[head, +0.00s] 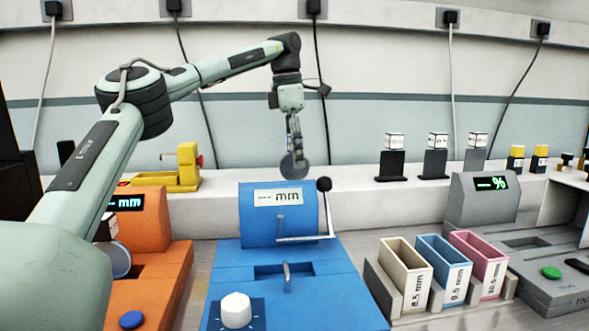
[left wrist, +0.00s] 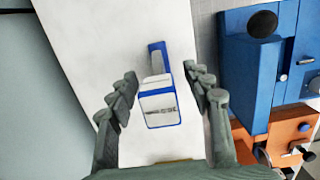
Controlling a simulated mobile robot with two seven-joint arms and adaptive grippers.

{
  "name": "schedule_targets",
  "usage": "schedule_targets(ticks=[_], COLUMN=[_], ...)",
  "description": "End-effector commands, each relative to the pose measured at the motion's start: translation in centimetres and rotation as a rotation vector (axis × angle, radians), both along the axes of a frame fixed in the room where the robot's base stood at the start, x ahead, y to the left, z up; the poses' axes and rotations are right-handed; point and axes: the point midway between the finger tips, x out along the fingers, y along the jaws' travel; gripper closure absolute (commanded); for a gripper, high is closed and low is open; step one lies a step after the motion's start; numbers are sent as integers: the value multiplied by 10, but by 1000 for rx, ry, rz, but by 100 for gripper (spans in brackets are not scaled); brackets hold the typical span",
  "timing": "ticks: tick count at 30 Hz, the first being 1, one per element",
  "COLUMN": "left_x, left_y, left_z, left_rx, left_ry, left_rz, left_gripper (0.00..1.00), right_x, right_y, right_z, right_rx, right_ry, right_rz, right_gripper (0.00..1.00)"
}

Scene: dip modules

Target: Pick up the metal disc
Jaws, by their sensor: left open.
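A grey round metal disc (head: 293,165) shows in the head view above the back ledge, behind the blue measuring machine. My left gripper (head: 294,138) points down right at it, and the fingers overlap the disc's upper part. In the left wrist view my left gripper (left wrist: 163,80) is open, with its fingers apart on either side of a small blue-edged holder (left wrist: 160,108) with a white label. A narrow grey upright part (left wrist: 157,60) stands at the holder's far end; I cannot tell whether it is the disc seen edge-on. My right gripper is not in view.
The blue machine (head: 290,217) with its black-knobbed lever (head: 324,185) stands in front of the ledge. An orange machine (head: 150,260) is at left, and three labelled bins (head: 407,275) and a grey machine (head: 485,205) at right. Dark stands (head: 391,165) hold labelled blocks on the ledge.

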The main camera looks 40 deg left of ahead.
Motion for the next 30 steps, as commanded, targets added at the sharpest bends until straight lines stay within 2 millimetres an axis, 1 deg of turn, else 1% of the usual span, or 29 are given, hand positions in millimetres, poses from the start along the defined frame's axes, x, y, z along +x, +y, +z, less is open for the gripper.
schedule_targets(ticks=[5,6,15,18,26,30], left_x=[0,0,0,0,0,0], left_y=[0,0,0,0,0,0], left_z=[0,0,0,0,1,4], left_rx=[-1,-1,-1,-1,-1,0], left_ry=[-1,-1,-1,-1,-1,-2], left_rz=[0,0,-1,-1,-1,0], left_gripper=[50,52,90,100,100,100], right_x=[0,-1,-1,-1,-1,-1], right_y=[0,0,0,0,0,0], right_z=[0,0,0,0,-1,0], right_rx=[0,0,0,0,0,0], right_ry=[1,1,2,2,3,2], right_rz=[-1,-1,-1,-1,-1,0], right_gripper=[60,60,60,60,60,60])
